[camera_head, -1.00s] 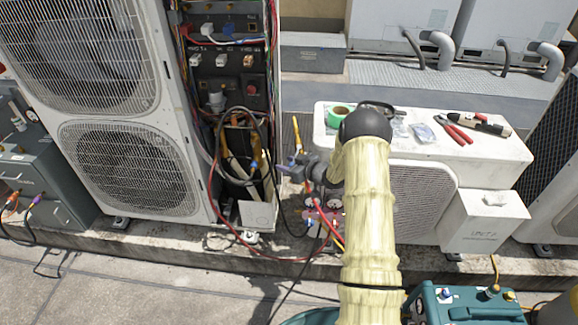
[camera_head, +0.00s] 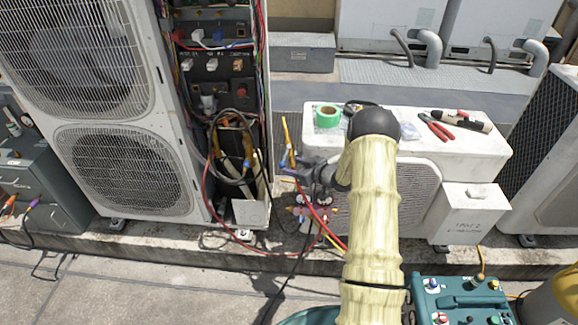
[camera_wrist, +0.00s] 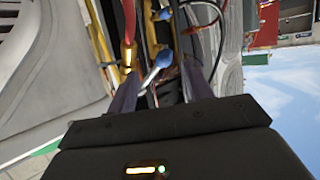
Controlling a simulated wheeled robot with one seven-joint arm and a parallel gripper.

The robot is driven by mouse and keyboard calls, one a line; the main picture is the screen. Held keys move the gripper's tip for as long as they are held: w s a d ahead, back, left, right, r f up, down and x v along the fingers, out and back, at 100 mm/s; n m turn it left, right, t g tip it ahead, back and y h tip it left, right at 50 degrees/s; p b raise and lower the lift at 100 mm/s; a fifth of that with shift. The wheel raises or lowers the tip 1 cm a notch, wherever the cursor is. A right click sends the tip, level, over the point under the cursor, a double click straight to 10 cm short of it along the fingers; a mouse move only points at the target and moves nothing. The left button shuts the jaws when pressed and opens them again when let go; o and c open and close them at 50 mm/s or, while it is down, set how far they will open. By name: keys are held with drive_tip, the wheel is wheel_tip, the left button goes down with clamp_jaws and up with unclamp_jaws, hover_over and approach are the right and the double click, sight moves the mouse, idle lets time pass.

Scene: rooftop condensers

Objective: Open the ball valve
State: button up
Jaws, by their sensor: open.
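My gripper (camera_head: 287,163) is open, at the end of the arm beside the open condenser cabinet. In the wrist view my gripper (camera_wrist: 160,88) has its two fingers apart. A blue lever handle (camera_wrist: 159,60), which looks like the ball valve's, shows between them near the tips. A brass-coloured pipe or fitting (camera_wrist: 128,50) lies beside the left finger. I cannot tell whether either finger touches the valve. In the head view a yellow pipe with a blue part (camera_head: 285,132) stands at the gripper; the valve body is largely hidden there.
The condenser (camera_head: 125,150) with exposed wiring stands left. Hoses and a red-and-blue gauge set (camera_head: 312,207) hang close to the gripper. A white unit (camera_head: 460,155) holds green tape (camera_head: 327,116) and red pliers (camera_head: 437,127). A teal machine (camera_head: 460,303) stands at lower right.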

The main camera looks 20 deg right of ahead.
drive_tip(key=shift+s+r, duration=0.15)
drive_tip(key=shift+s, duration=0.05)
drive_tip(key=shift+a, duration=0.15)
